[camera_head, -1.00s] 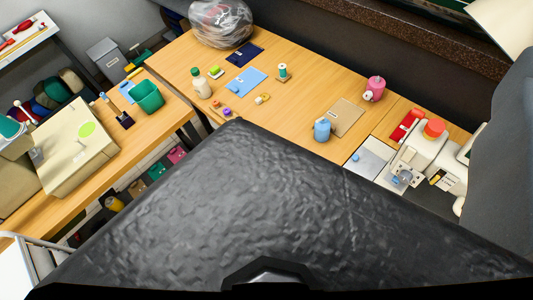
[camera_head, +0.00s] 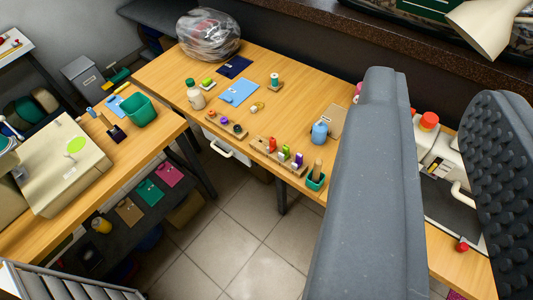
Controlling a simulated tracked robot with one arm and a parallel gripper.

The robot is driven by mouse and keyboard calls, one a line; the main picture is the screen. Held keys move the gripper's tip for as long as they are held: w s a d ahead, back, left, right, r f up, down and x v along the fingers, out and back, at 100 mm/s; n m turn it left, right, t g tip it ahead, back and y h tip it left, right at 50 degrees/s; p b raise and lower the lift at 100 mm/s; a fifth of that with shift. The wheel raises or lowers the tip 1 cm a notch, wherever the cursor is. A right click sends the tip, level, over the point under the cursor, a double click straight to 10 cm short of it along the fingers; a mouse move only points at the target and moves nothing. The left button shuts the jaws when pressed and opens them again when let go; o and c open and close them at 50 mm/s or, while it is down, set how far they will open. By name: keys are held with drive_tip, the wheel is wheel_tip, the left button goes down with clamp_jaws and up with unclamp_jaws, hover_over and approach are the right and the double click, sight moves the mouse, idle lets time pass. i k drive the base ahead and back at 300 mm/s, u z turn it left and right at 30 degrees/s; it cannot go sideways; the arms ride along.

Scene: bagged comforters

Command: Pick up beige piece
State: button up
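My gripper is open. Its two fingers stand wide apart at the right of the view, the right one with a studded pad. Nothing is held between them. The gripper is nearer the camera than the piece and apart from it.
A light blue piece (camera_head: 239,91) and a dark navy piece (camera_head: 234,67) lie further left on the table. A spool rack (camera_head: 278,155) lines the front edge. A white machine (camera_head: 440,157) stands at right. A bagged bundle (camera_head: 208,35) sits at the back.

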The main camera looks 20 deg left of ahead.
sight(334, 115)
drive_tip(key=i, duration=1)
